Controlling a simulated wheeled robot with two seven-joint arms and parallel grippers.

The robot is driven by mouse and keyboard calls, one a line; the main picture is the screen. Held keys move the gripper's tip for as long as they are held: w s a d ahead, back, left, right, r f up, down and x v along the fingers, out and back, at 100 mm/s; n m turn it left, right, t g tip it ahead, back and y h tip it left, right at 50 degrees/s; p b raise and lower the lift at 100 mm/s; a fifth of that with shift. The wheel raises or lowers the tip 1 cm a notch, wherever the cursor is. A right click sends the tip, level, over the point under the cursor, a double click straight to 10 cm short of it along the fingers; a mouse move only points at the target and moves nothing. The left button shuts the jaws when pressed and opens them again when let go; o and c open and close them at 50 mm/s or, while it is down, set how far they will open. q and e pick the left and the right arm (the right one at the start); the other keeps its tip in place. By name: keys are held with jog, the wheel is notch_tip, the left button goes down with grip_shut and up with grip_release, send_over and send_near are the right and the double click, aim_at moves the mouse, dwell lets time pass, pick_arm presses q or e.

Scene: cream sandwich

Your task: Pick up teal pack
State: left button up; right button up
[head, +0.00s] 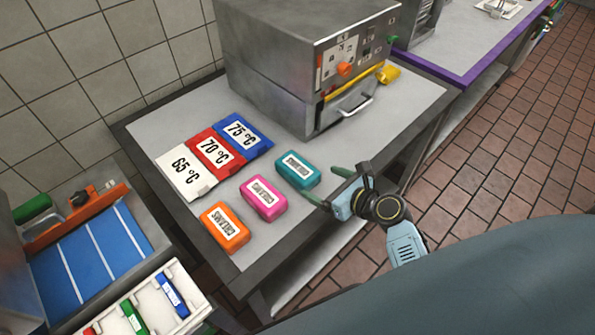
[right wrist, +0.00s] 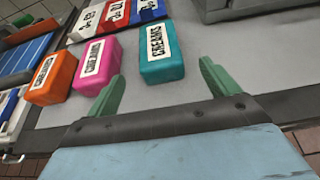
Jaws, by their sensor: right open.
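The teal pack (head: 298,170) lies on the grey table top, the rightmost of three packs, with a white label on top. In the right wrist view the teal pack (right wrist: 161,56) is ahead of the fingers, its label reading CREAMS. My right gripper (head: 327,188) is open and empty at the table's front edge, beside the teal pack and apart from it. In the right wrist view its two green fingers (right wrist: 160,88) are spread, with the pack beyond their tips and roughly between them. My left gripper is not in view.
A pink pack (head: 264,198) and an orange pack (head: 225,228) lie left of the teal one. Temperature boxes, white (head: 184,172), red (head: 215,152) and blue (head: 243,136), stand behind. A steel oven (head: 290,75) stands at the back right. A white bin (head: 190,290) is lower left.

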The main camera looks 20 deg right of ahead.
aim_at(310, 176)
jog(key=b+x, duration=0.1)
jog(key=x, duration=0.7)
jog(key=c, duration=1.1)
